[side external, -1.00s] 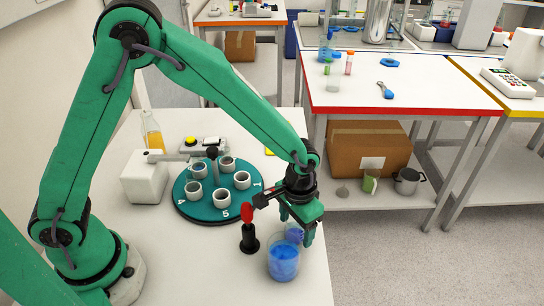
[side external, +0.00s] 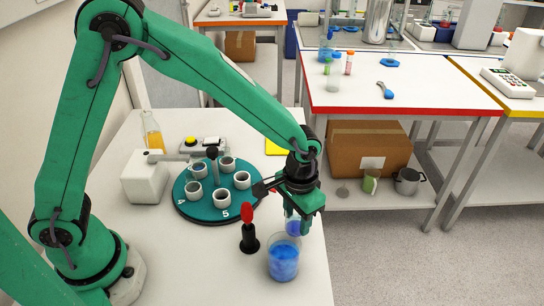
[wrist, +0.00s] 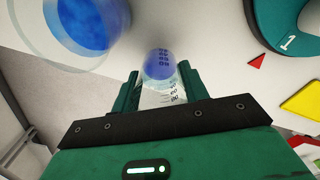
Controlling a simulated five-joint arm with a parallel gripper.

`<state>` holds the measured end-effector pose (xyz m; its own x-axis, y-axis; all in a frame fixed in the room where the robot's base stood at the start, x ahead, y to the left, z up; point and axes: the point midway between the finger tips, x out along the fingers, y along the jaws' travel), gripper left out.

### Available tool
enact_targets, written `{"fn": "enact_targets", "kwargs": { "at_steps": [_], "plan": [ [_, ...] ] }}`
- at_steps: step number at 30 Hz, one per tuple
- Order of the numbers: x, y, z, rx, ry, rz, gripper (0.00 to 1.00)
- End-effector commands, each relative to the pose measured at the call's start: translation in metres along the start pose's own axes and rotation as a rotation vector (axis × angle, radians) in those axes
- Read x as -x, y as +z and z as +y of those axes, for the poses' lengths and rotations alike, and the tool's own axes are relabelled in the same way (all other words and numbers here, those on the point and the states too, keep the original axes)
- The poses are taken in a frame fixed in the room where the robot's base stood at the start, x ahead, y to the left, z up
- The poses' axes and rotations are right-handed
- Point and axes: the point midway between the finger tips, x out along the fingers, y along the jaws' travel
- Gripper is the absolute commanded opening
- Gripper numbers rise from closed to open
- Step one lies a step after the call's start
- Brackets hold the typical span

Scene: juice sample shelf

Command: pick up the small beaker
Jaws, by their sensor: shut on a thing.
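The small beaker (side external: 293,228) is clear glass with blue liquid at its end. My gripper (side external: 298,222) is shut on it, with a finger on either side. In the wrist view the small beaker (wrist: 160,66) shows its printed scale between the two green fingers (wrist: 158,76). In the side view it is behind a larger beaker, and I cannot tell whether its base is clear of the white table.
A larger beaker of blue liquid (side external: 283,264) stands close in front, near the table's right edge. A black stand with a red top (side external: 249,232) is to the left. A teal turntable (side external: 208,212) with several white cups is behind.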

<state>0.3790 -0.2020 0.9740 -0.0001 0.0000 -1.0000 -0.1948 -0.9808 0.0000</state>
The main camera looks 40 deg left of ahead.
Motion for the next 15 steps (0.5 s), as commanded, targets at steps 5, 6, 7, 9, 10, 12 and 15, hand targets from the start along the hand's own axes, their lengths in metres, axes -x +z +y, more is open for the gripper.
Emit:
{"fn": "enact_targets", "kwargs": {
  "at_steps": [5, 6, 7, 9, 10, 12, 15],
  "plan": [
    [0.03, -0.001, 0.0, 0.0, 0.002, 0.005, 0.2],
    [0.036, -0.001, 0.0, 0.0, 0.002, 0.005, 0.2],
    [0.04, -0.001, 0.0, 0.0, 0.001, 0.004, 0.2],
    [0.05, -0.001, 0.0, 0.0, 0.001, 0.004, 0.2],
    [0.053, -0.001, 0.0, 0.0, 0.001, 0.003, 0.2],
    [0.061, -0.001, 0.0, 0.0, 0.001, 0.004, 0.2],
    [0.068, -0.001, 0.0, 0.0, 0.001, 0.003, 0.2]
  ]
}}
